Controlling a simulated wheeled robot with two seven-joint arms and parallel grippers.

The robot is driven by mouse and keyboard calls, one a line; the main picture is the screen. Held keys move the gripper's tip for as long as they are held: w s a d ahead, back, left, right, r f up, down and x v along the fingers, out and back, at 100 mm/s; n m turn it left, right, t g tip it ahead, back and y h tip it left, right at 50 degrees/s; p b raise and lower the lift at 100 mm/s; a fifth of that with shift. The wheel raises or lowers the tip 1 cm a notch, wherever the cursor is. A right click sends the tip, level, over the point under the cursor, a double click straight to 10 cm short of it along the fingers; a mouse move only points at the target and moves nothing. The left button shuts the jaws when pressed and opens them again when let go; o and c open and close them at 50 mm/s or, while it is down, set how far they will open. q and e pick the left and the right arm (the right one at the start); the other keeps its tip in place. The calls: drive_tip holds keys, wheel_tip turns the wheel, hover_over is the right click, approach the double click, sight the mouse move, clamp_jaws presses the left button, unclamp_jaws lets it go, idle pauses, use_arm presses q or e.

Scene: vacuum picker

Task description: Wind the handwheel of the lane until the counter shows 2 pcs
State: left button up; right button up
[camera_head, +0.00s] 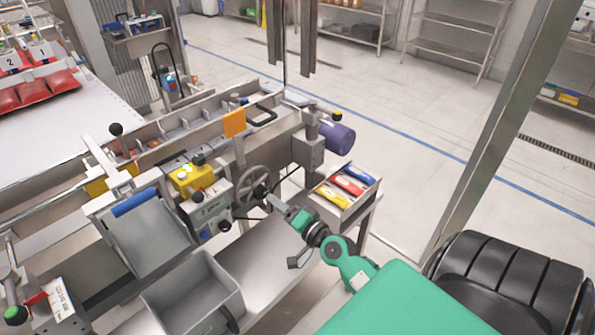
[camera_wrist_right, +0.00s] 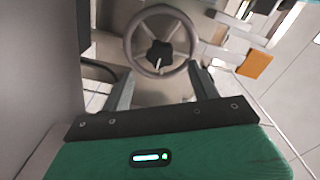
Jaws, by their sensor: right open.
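The grey spoked handwheel (camera_head: 253,181) stands upright on the side of the lane in the head view. In the right wrist view the handwheel (camera_wrist_right: 160,72) faces me, with a dark star-shaped knob (camera_wrist_right: 159,52) at its hub. My right gripper (camera_head: 272,201) is open just in front of the wheel's lower right side. In the wrist view the open fingers (camera_wrist_right: 165,82) are spread to either side of the lower rim; I cannot tell whether they touch it. The counter (camera_head: 209,208) has a small greenish display, too small to read. My left gripper is not in view.
A yellow box (camera_head: 192,178) sits above the counter. An orange flag (camera_head: 234,124) and a purple cylinder (camera_head: 337,138) stand beyond the wheel. A tray of coloured packs (camera_head: 345,186) is to the right. A grey bin (camera_head: 193,296) stands at the front.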

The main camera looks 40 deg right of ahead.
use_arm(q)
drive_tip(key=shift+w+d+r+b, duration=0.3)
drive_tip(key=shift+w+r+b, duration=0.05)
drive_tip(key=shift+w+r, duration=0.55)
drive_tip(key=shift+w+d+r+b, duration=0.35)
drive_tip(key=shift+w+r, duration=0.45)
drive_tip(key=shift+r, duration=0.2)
use_arm(e)
drive_tip(key=s, duration=0.6)
drive_tip(key=shift+s+d, duration=0.2)
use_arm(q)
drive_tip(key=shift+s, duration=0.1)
